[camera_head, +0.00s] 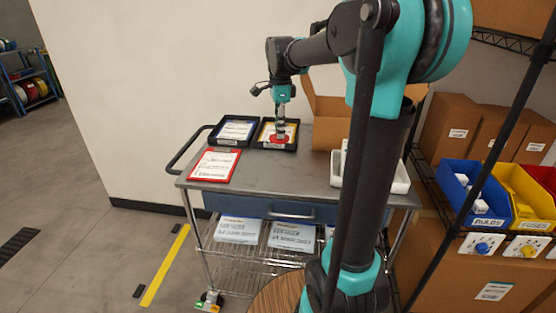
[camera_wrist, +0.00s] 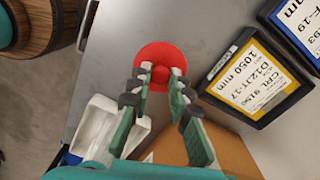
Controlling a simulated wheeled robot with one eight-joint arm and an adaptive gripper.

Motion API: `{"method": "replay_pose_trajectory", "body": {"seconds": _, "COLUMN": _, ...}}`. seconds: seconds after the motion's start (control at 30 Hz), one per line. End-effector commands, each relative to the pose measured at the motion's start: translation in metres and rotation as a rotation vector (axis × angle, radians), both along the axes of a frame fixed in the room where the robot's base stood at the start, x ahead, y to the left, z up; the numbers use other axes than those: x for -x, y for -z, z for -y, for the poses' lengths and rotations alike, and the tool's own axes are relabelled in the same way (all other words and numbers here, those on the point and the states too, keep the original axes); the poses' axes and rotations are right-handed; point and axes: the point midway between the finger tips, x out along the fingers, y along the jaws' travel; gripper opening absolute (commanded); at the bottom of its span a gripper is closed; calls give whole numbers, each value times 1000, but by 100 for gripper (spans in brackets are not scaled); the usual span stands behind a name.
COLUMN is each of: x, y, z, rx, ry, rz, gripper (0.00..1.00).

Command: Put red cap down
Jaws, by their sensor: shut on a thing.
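The red cap (camera_wrist: 160,53) is a round red disc with a small knob in its middle. My gripper (camera_wrist: 157,76) is shut on the knob, with one finger on each side. In the head view the red cap (camera_head: 277,139) shows below my gripper (camera_head: 280,131), in front of the black tray with the yellow-edged label (camera_head: 262,144). In the wrist view the cap is over the grey cart top, to the left of that tray (camera_wrist: 248,120) and apart from it. I cannot tell how high it is above the top.
A second black tray (camera_head: 255,123) with a white sheet stands to the left. A red clipboard (camera_head: 231,178) lies near the front left of the cart (camera_head: 275,180). A white bin (camera_head: 400,184) and a cardboard box (camera_head: 325,128) stand at the right. The middle front is clear.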

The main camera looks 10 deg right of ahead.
Motion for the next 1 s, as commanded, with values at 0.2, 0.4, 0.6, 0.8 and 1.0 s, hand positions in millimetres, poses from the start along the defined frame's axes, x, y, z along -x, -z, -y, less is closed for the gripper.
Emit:
{"method": "replay_pose_trajectory", "body": {"seconds": 0.2, "x": 0, "y": 52, "z": 0, "rx": 0, "ry": 0, "rz": 0, "gripper": 7}}
{"method": "replay_pose_trajectory", "body": {"seconds": 0.4, "x": 0, "y": 76, "z": 0, "rx": 0, "ry": 0, "rz": 0, "gripper": 7}}
{"method": "replay_pose_trajectory", "body": {"seconds": 0.6, "x": 0, "y": 96, "z": 0, "rx": 0, "ry": 0, "rz": 0, "gripper": 7}}
{"method": "replay_pose_trajectory", "body": {"seconds": 0.8, "x": 0, "y": 116, "z": 0, "rx": 0, "ry": 0, "rz": 0, "gripper": 7}}
{"method": "replay_pose_trajectory", "body": {"seconds": 1.0, "x": 0, "y": 117, "z": 0, "rx": 0, "ry": 0, "rz": 0, "gripper": 7}}
